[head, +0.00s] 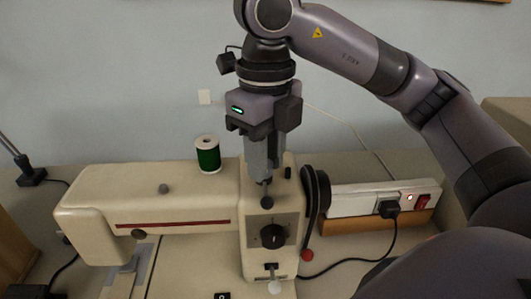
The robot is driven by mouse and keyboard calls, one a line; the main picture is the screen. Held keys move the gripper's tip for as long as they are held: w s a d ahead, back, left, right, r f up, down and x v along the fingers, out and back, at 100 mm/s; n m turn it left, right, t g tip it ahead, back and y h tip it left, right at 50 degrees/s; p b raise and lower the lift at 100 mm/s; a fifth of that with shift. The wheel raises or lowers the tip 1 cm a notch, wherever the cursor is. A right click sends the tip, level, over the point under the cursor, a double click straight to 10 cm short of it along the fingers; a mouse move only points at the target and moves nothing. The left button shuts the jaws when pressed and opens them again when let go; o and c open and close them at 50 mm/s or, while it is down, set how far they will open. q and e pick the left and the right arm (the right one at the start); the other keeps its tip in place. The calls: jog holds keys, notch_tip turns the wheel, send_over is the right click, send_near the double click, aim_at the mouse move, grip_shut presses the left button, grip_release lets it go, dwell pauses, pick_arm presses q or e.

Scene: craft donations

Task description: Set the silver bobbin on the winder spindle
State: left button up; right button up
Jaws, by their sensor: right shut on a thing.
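My right gripper (266,178) points straight down over the right end of the cream sewing machine (150,195). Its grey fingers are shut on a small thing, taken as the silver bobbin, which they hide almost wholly. A short black peg (288,172) stands on the machine top just right of the fingers. I cannot make out the winder spindle for certain. My left gripper is not in view.
A green thread spool (208,154) stands upright on the machine, left of the gripper. The black handwheel (316,195) is close on the right. A power strip (355,198) with a plug and red switch lies beyond it. A dark lamp base (30,174) is far left.

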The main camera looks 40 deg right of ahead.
jog(key=o, duration=1.1)
jog(key=shift+c, duration=0.2)
notch_tip(320, 180, up, 7)
jog(key=p, duration=0.2)
